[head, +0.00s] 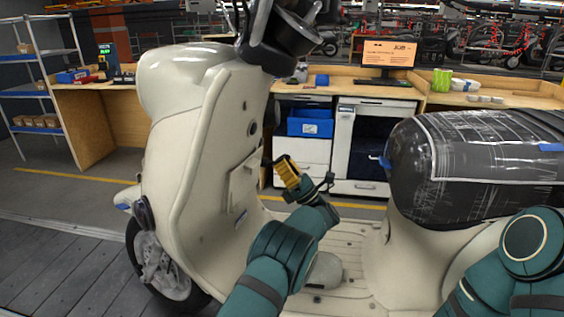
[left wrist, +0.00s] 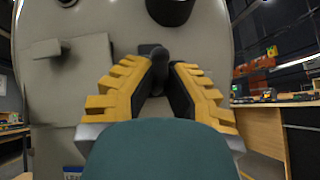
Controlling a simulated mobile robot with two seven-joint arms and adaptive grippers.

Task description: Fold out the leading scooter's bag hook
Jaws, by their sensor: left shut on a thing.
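The cream scooter (head: 200,150) stands with its leg shield facing my left arm. My left gripper (head: 287,170), with yellow ribbed fingers, is at the inner side of the leg shield, below the round dark lock (head: 252,128). In the left wrist view its fingers (left wrist: 160,68) close in on a small dark bag hook (left wrist: 158,56) on the pale panel. The gripper is shut on the hook; how far the hook is folded out cannot be told. In the head view the gripper hides the hook. My right gripper is out of frame.
A raised cover (head: 243,182) juts from the leg shield beside the gripper. The handlebar (head: 285,35) hangs above, and the wrapped seat (head: 475,165) is at right. A wooden workbench (head: 450,98) stands behind. The floorboard (head: 345,245) lies below my left arm.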

